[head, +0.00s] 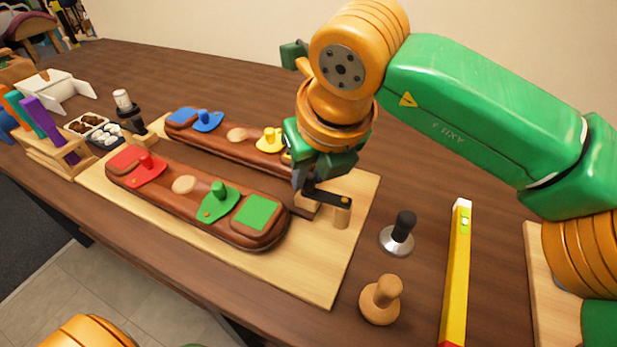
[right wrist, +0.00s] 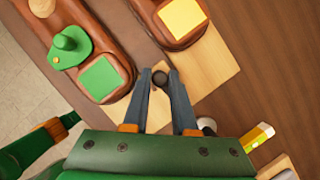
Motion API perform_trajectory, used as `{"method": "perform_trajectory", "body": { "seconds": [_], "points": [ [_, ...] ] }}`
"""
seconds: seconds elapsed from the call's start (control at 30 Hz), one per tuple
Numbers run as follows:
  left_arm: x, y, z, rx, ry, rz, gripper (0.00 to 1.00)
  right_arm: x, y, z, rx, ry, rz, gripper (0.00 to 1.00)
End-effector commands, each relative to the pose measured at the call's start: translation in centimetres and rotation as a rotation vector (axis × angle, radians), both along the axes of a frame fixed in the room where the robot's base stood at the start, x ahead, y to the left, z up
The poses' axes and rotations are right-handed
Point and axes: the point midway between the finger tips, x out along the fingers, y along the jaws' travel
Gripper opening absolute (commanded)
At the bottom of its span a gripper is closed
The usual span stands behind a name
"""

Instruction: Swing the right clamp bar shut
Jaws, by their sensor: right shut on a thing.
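The right clamp bar (head: 328,196) is a dark bar at the right end of the light wooden board (head: 320,275), beside a short wooden post (head: 342,214). My right gripper (head: 303,190) is at the bar's left end, over a small wooden block. My left gripper is out of view.
Two brown saddle pieces lie on the board, the near one (head: 268,232) with red and green patches, the far one (head: 222,138) with blue and yellow.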

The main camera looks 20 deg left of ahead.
Motion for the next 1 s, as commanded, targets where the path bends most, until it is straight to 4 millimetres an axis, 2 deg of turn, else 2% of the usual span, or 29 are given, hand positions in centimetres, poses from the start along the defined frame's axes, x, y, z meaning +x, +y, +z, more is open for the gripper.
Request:
{"method": "perform_trajectory", "body": {
  "seconds": [0.7,0.73,0.8,0.83,1.0],
  "points": [
    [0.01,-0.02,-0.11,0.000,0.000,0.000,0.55,0.35,-0.01,-0.03,-0.002,0.001,-0.069,0.00],
    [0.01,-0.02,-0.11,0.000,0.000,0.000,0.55,0.35,-0.01,-0.03,-0.002,0.001,-0.069,0.31],
    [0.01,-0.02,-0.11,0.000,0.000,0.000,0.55,0.34,-0.01,-0.03,-0.002,0.001,-0.069,0.50],
    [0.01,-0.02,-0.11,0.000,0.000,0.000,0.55,0.34,-0.01,-0.03,-0.002,0.001,-0.069,0.55],
    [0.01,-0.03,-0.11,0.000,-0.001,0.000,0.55,0.34,0.00,-0.02,-0.002,0.000,-0.068,0.55]
  ]
}}
